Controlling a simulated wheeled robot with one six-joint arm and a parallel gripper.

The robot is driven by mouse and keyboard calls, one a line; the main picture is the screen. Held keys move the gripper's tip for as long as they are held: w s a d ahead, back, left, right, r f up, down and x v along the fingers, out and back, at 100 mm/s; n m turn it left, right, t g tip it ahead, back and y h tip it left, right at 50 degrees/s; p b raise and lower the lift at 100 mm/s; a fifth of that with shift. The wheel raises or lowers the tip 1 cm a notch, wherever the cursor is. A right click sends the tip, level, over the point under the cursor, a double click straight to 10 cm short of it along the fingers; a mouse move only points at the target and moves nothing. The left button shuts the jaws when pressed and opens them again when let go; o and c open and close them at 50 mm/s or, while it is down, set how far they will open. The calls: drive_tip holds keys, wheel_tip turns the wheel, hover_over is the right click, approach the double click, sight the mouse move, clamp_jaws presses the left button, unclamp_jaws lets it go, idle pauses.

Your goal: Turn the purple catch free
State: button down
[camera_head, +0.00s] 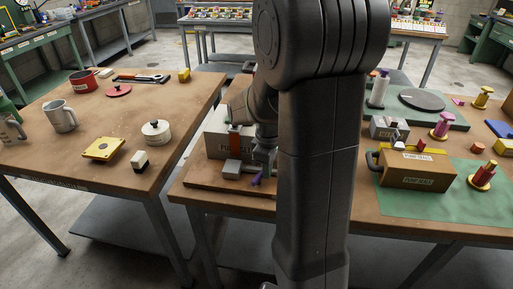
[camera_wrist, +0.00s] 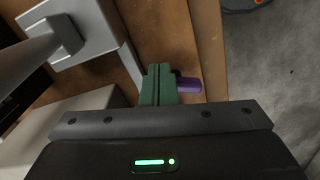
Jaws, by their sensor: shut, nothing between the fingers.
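The purple catch (camera_head: 257,181) is a small purple piece low at the front of the grey pigeonhole unit, just left of my arm in the head view. In the wrist view the purple catch (camera_wrist: 188,85) sticks out to the right, just beside my green fingertips. My gripper (camera_wrist: 160,75) is shut with its two fingers together and nothing between them. The fingers are next to the catch, and I cannot tell whether they touch it. In the head view my gripper (camera_head: 263,165) is small and partly hidden by my arm.
The grey unit (camera_head: 220,145) has an orange-red strip and a grey block (camera_head: 231,169) in front, on a brown board. A grey plate with a post (camera_wrist: 70,35) is left of the fingers.

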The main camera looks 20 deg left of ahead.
drive_tip(key=shift+a, duration=0.1)
idle(0.4)
drive_tip(key=shift+s+d, duration=0.2)
drive_tip(key=shift+d, duration=0.1)
drive_tip(key=shift+r, duration=0.15)
wheel_tip(320, 180, up, 6)
drive_tip(key=p, duration=0.5)
wheel_tip(320, 180, up, 14)
drive_tip(key=shift+f, duration=0.25)
